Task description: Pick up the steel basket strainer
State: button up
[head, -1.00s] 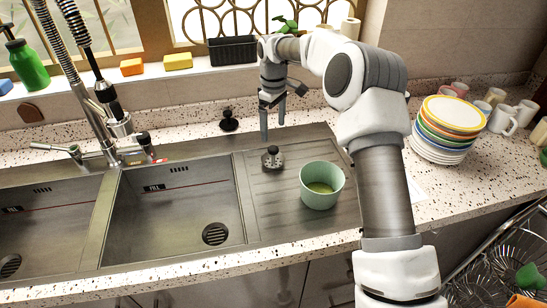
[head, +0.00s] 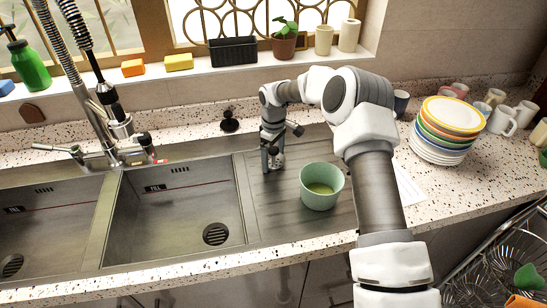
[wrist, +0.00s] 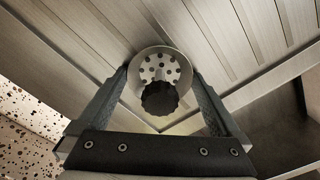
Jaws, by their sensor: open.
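The steel basket strainer (wrist: 160,70) stands on the sink's ribbed drainboard (wrist: 215,30), with a perforated metal cup and a black knob on top. In the wrist view it lies between the two fingers of my gripper (wrist: 160,105), which are apart on either side of it. In the head view my gripper (head: 272,160) points down over the strainer and hides most of it. My gripper is open. I cannot tell whether either finger touches the strainer.
A pale green pot (head: 320,196) stands just right of my gripper on the drainboard. A black stopper (head: 229,122) stands behind on the speckled counter. The sink basin (head: 180,208) opens to the left. Stacked plates (head: 446,130) stand at the right.

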aim_at(275, 149)
jog(key=c, duration=1.2)
jog(key=shift+o, duration=0.2)
jog(key=shift+r, duration=0.5)
jog(key=r, duration=0.3)
jog(key=shift+s+d+r, duration=0.2)
jog(key=shift+r, duration=0.1)
jog(key=s+d+r+b, duration=0.1)
jog(key=s+d+r, duration=0.5)
jog(key=s, duration=0.3)
jog(key=shift+r, duration=0.25)
